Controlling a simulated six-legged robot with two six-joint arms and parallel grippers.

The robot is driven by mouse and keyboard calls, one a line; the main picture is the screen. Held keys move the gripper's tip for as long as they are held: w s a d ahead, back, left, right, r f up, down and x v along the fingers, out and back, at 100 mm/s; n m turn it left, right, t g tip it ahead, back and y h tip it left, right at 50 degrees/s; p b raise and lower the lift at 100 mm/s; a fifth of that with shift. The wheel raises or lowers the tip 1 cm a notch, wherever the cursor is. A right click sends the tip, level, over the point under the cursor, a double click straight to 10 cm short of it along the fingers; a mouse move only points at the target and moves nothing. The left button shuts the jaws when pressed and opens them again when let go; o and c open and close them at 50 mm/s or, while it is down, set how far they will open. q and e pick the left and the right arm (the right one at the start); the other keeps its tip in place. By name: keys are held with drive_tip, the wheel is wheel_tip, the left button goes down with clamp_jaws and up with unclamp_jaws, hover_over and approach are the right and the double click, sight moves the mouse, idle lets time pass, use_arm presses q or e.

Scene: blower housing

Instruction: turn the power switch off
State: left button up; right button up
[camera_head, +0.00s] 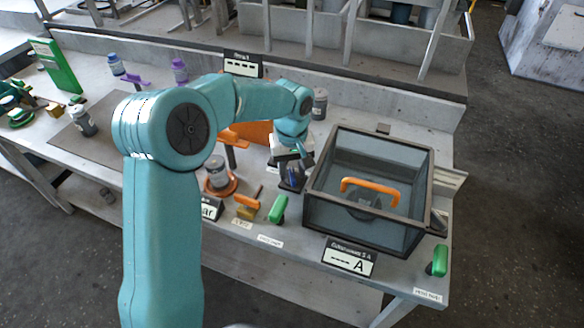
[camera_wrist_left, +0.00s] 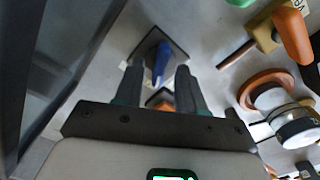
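My left gripper (camera_head: 292,180) points down at the bench, just left of the glass-walled box, and my own wrist partly hides what is under it. In the left wrist view the two dark fingers of the left gripper (camera_wrist_left: 158,78) are apart. A small blue lever-like part (camera_wrist_left: 162,62) on a dark square plate (camera_wrist_left: 145,50) shows in the gap between the fingertips; I take it for the power switch. I cannot tell whether the fingers touch it, or which position it is in. My right gripper is not in view.
A dark-framed glass box (camera_head: 340,220) with an orange handle (camera_head: 370,187) stands right of the gripper. A grey jar on an orange ring (camera_head: 218,182), a green-handled tool (camera_head: 278,209) and a label sign (camera_head: 349,259) are nearby. Another green piece (camera_head: 438,260) lies at the right corner.

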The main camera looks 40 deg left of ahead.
sight(292, 173)
use_arm(q)
drive_tip(key=shift+w+f, duration=0.1)
wheel_tip(292, 173, up, 16)
drive_tip(key=p, duration=0.2)
drive_tip(key=shift+r, duration=0.2)
idle(0.4)
